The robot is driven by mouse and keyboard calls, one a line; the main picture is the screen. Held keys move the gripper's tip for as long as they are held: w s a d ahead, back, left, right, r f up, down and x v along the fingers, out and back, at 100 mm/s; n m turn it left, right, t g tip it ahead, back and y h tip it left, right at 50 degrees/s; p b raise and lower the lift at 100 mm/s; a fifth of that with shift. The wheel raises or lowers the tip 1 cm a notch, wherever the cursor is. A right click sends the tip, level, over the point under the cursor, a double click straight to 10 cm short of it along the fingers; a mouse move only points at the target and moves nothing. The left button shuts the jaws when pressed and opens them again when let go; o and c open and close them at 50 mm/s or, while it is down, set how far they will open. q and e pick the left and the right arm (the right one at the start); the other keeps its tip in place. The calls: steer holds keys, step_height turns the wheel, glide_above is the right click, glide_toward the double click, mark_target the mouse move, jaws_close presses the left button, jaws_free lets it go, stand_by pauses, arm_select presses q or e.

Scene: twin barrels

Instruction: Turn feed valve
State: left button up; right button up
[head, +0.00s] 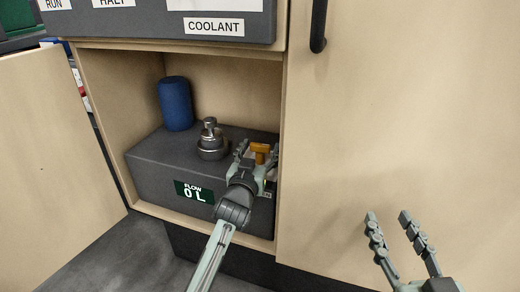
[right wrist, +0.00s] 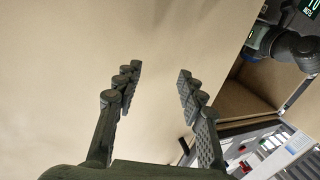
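The feed valve seems to be the orange T-shaped handle (head: 260,149) at the right end of a dark grey box (head: 155,170) inside the open cabinet. My left gripper (head: 257,150) reaches in from the front, with its fingers apart on either side of the handle. A gap shows on the handle's left; contact on the right is unclear. The handle's lower part is hidden by the gripper. My right gripper (head: 388,214) is open and empty in front of the closed door, also seen in the right wrist view (right wrist: 160,70).
A metal stepped fitting (head: 211,143) and a blue cylinder (head: 175,104) stand on the box. A green display (head: 193,191) reads "FLOW 0 L". The left door (head: 55,135) is open; the right door (head: 400,120) is closed, with a black handle (head: 318,25). A COOLANT panel (head: 165,24) overhangs.

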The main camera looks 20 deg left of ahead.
arm_select(q)
steer(key=c, duration=0.9)
steer(key=shift+r+m+h+p, duration=0.15)
steer(key=shift+m+h+p, duration=0.35)
steer(key=shift+p, duration=0.4)
steer(key=shift+h+p, duration=0.5)
steer(key=shift+h, duration=0.1)
arm_select(e)
steer(key=s+d+f+g+h, duration=0.3)
steer(key=d+f+g, duration=0.3)
steer(key=f, duration=0.6)
steer(key=shift+s+d+m+g+h, duration=0.25)
steer(key=shift+d+m+h, duration=0.2)
steer(key=shift+d, duration=0.6)
steer(key=shift+f, duration=0.1)
arm_select(q)
steer(key=o, duration=1.2)
steer(key=shift+c, duration=0.2)
arm_select(e)
steer(key=shift+w, duration=0.1)
